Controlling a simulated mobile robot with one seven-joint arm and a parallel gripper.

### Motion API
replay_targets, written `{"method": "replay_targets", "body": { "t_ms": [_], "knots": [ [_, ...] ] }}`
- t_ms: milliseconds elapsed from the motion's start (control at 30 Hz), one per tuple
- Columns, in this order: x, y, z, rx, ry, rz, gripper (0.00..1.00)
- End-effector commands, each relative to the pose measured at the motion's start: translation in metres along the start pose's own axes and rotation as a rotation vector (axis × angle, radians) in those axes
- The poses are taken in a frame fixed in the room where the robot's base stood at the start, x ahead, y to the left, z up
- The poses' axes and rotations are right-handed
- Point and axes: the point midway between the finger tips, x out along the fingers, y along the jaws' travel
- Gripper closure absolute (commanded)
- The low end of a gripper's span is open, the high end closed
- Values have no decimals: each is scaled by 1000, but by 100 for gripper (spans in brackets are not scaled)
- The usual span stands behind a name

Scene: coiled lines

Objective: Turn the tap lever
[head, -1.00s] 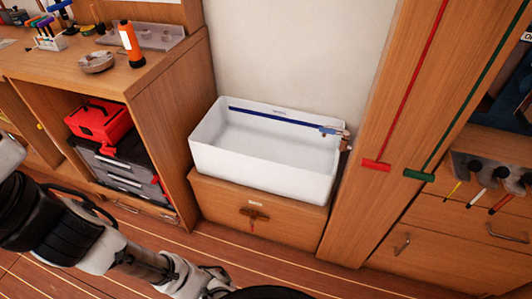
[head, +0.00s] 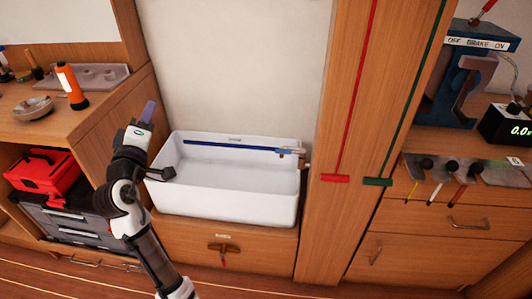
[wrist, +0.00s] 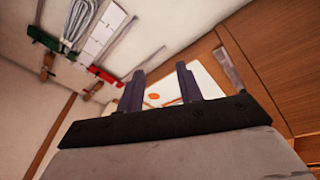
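The tap (head: 303,161) is a small copper-coloured fitting at the right end of the white sink (head: 230,205). A small blue and copper part, which looks like its lever (head: 286,151), points left over the back rim; its exact shape is too small to tell. My gripper (head: 149,111) is raised beside the sink's left end, well apart from the tap. In the wrist view my gripper (wrist: 160,83) has its two dark fingers spread with nothing held between them. I cannot make out the tap in the wrist view.
A wooden bench with an orange torch (head: 71,88) stands left, above a red toolbox (head: 43,172). A wooden post with red (head: 336,178) and green (head: 377,182) strips rises right of the sink. The wrist view shows a coiled line (wrist: 78,22) on a wall. The sink is empty.

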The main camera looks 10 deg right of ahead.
Motion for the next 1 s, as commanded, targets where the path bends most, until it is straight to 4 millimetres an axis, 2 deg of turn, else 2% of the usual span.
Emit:
{"method": "replay_targets", "body": {
  "t_ms": [33,67,100,200,300,400,567,1000],
  "knots": [
    [14,-16,55,-122,-175,-16,64],
    [18,-22,85,-191,-274,-26,64],
    [19,-28,124,-277,-403,-42,64],
    [11,-34,202,-449,-677,-83,64],
    [-4,-34,253,-559,-871,-119,64],
    [-13,-33,275,-610,-968,-137,64],
    [-10,-30,290,-624,-996,-143,64],
    [40,-14,360,-620,-991,-141,64]
  ]
}}
